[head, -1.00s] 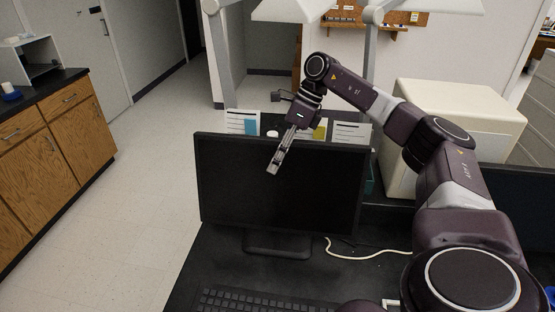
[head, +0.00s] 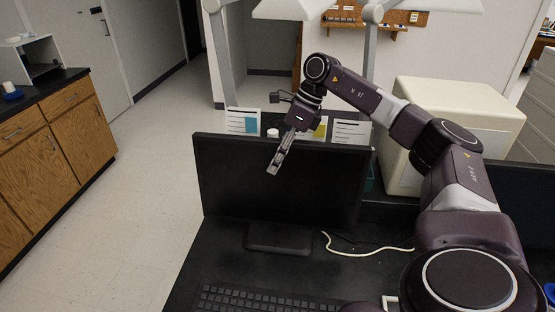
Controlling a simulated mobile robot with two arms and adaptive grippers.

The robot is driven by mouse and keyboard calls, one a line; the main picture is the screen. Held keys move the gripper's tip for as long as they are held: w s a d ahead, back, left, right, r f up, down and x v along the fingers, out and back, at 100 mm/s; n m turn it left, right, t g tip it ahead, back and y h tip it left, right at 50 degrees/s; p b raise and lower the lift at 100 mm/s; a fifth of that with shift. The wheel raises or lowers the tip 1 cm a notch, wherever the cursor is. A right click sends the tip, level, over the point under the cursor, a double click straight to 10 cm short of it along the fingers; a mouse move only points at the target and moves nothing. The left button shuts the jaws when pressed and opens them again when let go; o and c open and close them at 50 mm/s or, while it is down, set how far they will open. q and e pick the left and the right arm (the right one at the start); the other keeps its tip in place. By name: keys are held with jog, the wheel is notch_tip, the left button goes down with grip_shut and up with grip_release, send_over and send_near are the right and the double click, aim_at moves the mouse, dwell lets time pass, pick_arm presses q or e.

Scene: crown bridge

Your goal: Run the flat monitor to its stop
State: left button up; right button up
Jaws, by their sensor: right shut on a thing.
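The flat monitor (head: 250,185) is a black, wide screen on a black stand (head: 278,238), upright on the dark desk. My right gripper (head: 272,171) is in front of the upper middle of the screen, its fingers pointing down and to the left. The fingers look close together, with their tips over the dark screen. What lies between the fingers is too small to make out, and I cannot tell whether they touch the screen. My left gripper does not show.
A black keyboard (head: 255,299) lies at the desk's front. A white cable (head: 365,252) runs right of the stand. Paper cards (head: 243,121) stand behind the monitor. A cream box (head: 450,125) is at the back right. Wooden cabinets (head: 50,150) stand left, with open floor between.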

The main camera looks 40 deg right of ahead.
jog(key=shift+s+a+f, duration=0.25)
jog(key=shift+a+f, duration=0.05)
jog(key=shift+a, duration=0.05)
jog(key=o, duration=0.9)
jog(key=shift+o, duration=1)
jog(key=shift+a+r, duration=0.1)
jog(key=shift+r, duration=0.15)
jog(key=v, duration=1.2)
jog(key=shift+w+a+r, duration=0.1)
jog(key=shift+c, duration=0.2)
